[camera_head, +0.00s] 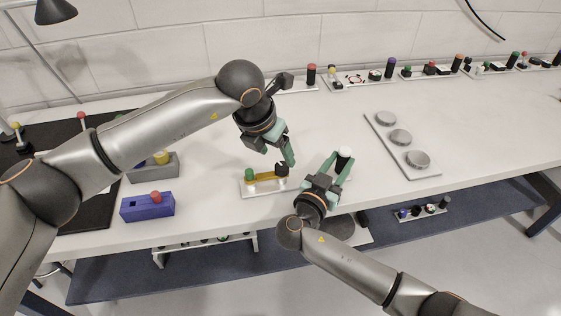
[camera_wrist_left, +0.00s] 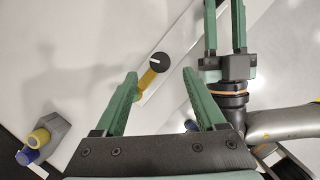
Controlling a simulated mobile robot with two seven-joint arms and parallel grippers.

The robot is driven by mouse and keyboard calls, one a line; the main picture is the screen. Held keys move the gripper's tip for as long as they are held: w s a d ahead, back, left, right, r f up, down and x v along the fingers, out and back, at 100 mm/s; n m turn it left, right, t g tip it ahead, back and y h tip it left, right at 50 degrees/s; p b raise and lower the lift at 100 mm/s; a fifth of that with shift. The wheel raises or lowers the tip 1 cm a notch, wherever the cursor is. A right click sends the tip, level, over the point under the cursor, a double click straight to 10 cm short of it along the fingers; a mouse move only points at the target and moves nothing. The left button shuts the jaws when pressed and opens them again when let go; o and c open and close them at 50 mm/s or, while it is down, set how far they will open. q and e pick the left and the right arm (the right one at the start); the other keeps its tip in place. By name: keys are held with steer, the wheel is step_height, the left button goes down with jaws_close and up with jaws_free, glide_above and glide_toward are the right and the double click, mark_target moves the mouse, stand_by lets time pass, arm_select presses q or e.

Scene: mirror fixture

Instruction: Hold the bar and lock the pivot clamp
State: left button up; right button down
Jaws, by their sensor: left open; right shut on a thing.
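A fixture with a yellow bar (camera_head: 265,186) stands on a pale base plate near the table's front. A green knob (camera_head: 249,174) sits at its left end and a dark knob (camera_head: 281,170) at its right. In the left wrist view the dark knob (camera_wrist_left: 159,63) shows a white mark, and part of the yellow bar (camera_wrist_left: 147,80) shows below it. My left gripper (camera_head: 282,158) is open above that end; its fingers lie either side of the knob in its wrist view, apart from it. My right gripper (camera_head: 342,168) is shut on a dark cylinder with a white top (camera_head: 345,152).
A blue block with a red knob (camera_head: 147,207) and a grey block (camera_head: 153,167) stand to the left. A plate with several round metal discs (camera_head: 402,137) lies to the right. A row of small fixtures (camera_head: 388,71) lines the back. The table between is clear.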

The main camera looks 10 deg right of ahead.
mark_target(282, 165)
arm_select(q)
steer(key=shift+x, duration=2.75)
jaws_close()
